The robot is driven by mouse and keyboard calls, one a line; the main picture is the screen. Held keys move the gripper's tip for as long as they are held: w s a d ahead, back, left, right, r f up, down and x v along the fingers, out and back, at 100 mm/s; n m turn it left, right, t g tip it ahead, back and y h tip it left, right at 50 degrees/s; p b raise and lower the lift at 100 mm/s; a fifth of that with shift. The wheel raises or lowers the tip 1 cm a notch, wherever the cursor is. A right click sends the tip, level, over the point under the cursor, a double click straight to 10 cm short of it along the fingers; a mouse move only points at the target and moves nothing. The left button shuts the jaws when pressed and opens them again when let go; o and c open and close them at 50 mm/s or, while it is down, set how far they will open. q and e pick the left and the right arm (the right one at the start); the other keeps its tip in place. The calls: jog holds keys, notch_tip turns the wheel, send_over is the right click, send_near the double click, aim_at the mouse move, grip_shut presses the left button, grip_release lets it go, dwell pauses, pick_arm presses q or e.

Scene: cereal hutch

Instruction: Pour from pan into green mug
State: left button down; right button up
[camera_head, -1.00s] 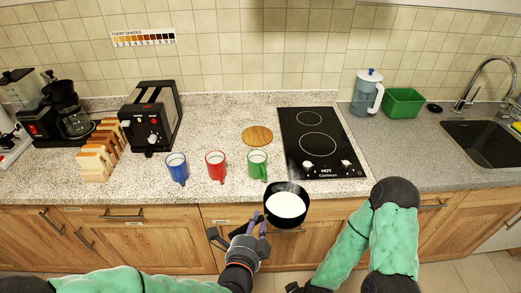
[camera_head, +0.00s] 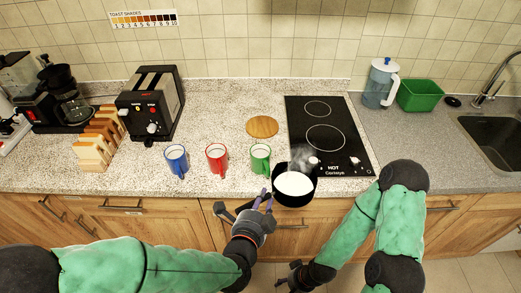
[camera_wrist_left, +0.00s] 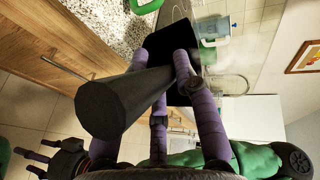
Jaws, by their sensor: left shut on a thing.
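The dark pan (camera_head: 294,186) holds white liquid and steams, in front of the counter edge below the hob. My left gripper (camera_head: 264,203) is shut on the pan's handle; the thick dark handle (camera_wrist_left: 115,104) fills the middle of the left wrist view. The pan looks about level. The green mug (camera_head: 261,158) stands upright on the counter, up and left of the pan and apart from it. Its inside looks pale; I cannot tell what is in it. My right gripper (camera_head: 288,279) is low in front of the cabinets, empty, with fingers spread in the left wrist view (camera_wrist_left: 45,158).
A red mug (camera_head: 217,158) and a blue mug (camera_head: 177,160) stand left of the green mug. A round wooden board (camera_head: 262,126) lies behind it. The black hob (camera_head: 326,113) is to the right. A toaster (camera_head: 150,105) and toast rack (camera_head: 101,142) stand left.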

pick_arm(q)
jog(key=w+a+r+n+g+h+p, duration=0.1)
jog(key=w+a+r+n+g+p, duration=0.1)
jog(key=w+a+r+n+g, duration=0.2)
notch_tip(320, 180, up, 4)
jog(key=shift+w+a+f+g+h, duration=0.2)
jog(key=shift+w+a+g+h, duration=0.15)
jog(key=shift+w, duration=0.65)
dwell(0.3)
jog(key=shift+w, duration=0.1)
dwell(0.5)
jog(key=shift+w+a+f+n+g, duration=0.2)
jog(key=shift+w+a+n+g, duration=0.1)
jog(key=shift+g, duration=0.15)
dwell(0.4)
jog(key=shift+w+a+f+n+g+h+p, duration=0.2)
jog(key=shift+f+n+g+h+p, duration=0.25)
jog(key=shift+p, duration=0.6)
